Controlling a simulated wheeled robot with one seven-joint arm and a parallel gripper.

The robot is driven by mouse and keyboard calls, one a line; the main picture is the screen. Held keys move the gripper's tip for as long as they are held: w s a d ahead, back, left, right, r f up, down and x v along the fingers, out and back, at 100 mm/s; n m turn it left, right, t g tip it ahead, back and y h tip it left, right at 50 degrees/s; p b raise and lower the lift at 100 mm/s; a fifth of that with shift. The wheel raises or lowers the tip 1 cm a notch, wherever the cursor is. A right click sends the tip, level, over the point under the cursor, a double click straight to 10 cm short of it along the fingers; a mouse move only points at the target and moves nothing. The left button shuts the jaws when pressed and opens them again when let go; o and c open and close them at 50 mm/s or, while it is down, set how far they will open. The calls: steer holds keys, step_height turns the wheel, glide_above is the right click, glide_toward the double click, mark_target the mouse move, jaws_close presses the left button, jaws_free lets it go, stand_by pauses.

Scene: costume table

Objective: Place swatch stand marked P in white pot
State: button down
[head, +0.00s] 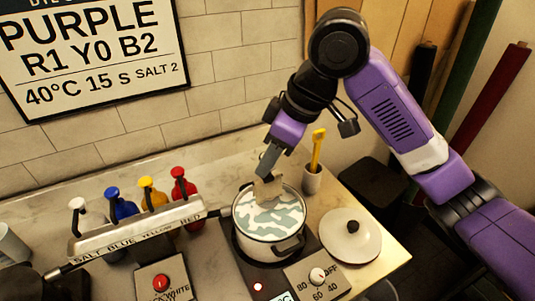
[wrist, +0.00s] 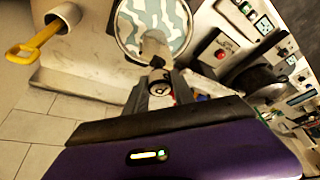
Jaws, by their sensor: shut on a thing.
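The white pot (head: 265,247) stands on the hot plate in the head view, its lid off. Its contents show a pale white and grey-green pattern; the pot's rim also shows in the wrist view (wrist: 120,40). My gripper (head: 268,175) points down over the pot's back edge. It is shut on a small beige swatch stand (head: 268,190), which is at or just above the pot's opening. I cannot tell whether the stand touches the contents. In the wrist view my gripper (wrist: 160,85) holds the stand (wrist: 154,48) over the pot. No letter is readable on it.
The lid (head: 350,238) lies right of the pot. A cup (head: 312,178) with a yellow-handled tool stands behind it. A rack (head: 135,235) with several coloured bottles stands at left. A control dial (head: 317,275) is in front. A wall sign (head: 95,55) reads PURPLE.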

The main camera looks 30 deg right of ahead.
steer(key=b, duration=0.5)
glide_above(272, 198)
steer(key=shift+w+a+f, duration=0.1)
steer(key=shift+w+f, duration=0.05)
steer(key=shift+f, duration=1.25)
steer(key=shift+w+a+f, duration=0.1)
steer(key=shift+f, duration=1.3)
steer(key=shift+f+b, duration=1.6)
steer(key=shift+f, duration=1.4)
steer(key=shift+s+d+r, duration=0.1)
steer(key=shift+s+d, duration=0.05)
steer(key=shift+f, duration=0.5)
steer(key=c, duration=0.6)
jaws_free()
